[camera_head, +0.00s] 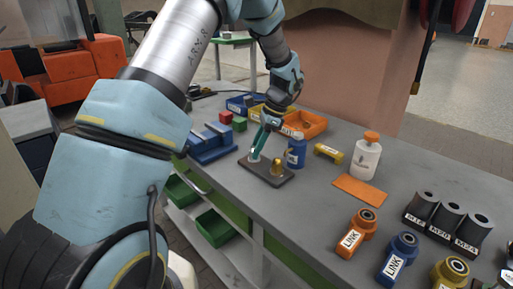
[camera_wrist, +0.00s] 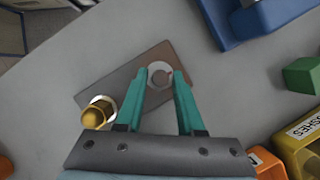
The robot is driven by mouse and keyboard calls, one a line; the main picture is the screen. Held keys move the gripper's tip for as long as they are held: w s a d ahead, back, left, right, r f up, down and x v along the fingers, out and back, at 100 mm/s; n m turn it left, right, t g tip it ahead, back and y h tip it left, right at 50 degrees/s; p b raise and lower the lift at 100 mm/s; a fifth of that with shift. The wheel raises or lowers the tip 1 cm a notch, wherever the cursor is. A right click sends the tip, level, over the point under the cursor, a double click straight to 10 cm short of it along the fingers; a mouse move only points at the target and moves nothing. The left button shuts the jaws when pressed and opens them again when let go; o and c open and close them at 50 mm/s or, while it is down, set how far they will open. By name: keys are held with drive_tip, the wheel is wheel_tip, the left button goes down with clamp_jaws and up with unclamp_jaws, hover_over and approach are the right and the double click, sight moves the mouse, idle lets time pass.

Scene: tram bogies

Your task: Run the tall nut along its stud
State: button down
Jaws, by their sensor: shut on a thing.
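A dark flat plate (camera_head: 266,174) lies on the grey bench and carries two upright fittings. The nut's height along the stud is hard to judge.
A blue vise-like block (camera_head: 209,144) stands left of the plate. A blue bottle (camera_head: 296,152) and a yellow part (camera_head: 328,153) are close on the right. Bins (camera_head: 304,123) lie behind. Orange (camera_head: 356,232) and blue (camera_head: 398,258) link pieces stand near the front right.

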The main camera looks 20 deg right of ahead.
drive_tip(key=shift+w+r, duration=0.1)
drive_tip(key=shift+r, duration=0.1)
drive_tip(key=c, duration=0.9)
unclamp_jaws()
drive_tip(key=o, duration=0.4)
drive_tip(key=shift+f, duration=0.1)
drive_tip(key=b+v, duration=0.2)
drive_tip(key=v, duration=0.8)
drive_tip(key=shift+d+r+b, duration=0.1)
drive_tip(key=shift+r+b, duration=0.3)
drive_tip(key=s+a+f+n+h, duration=0.1)
drive_tip(key=s+a+n, duration=0.3)
drive_tip(key=a, duration=0.5)
drive_tip(key=s+a+f+n+h, duration=0.2)
drive_tip(key=s+a+n, duration=0.3)
drive_tip(key=a+n, duration=0.3)
drive_tip(key=s+a+f+n+t+h, duration=0.1)
drive_tip(key=s+a+n, duration=0.4)
drive_tip(key=a, duration=0.6)
drive_tip(key=shift+s+a+f+n+h, duration=0.1)
drive_tip(key=shift+a+f+n+h, duration=0.1)
drive_tip(key=shift+f+n, duration=0.15)
drive_tip(key=shift+s+a+f+n+h, duration=0.15)
drive_tip(key=shift+a+f+n+h, duration=0.1)
drive_tip(key=shift+f, duration=0.25)
